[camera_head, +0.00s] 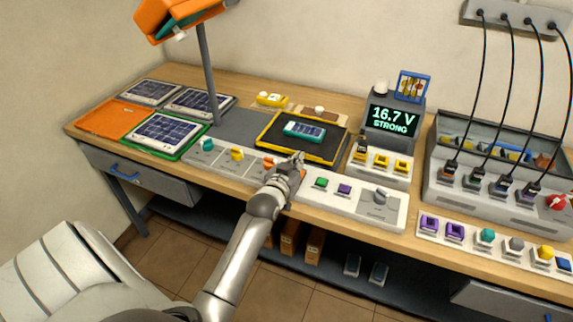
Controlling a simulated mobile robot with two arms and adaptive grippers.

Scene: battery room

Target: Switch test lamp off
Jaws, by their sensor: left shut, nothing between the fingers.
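An orange lamp (172,16) on a grey post stands at the back left; I cannot tell surely whether it is lit. The display (392,118) reads 16.7 V STRONG. A small panel (305,158) lies on a black mat in a yellow frame. A long white control strip (335,208) at the bench's front carries teal, yellow, orange, green and purple controls and a grey knob (380,196). My left gripper (297,160) is shut and empty over the strip's middle, beside the orange control (269,163), hiding part of the strip. My right gripper is out of view.
Several solar panels (163,134) and an orange board (103,117) lie at left. A grey case (492,190) with black cables stands at right, behind a second control strip (470,232). Yellow sockets (381,161) sit below the display. A drawer (150,181) is under the bench.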

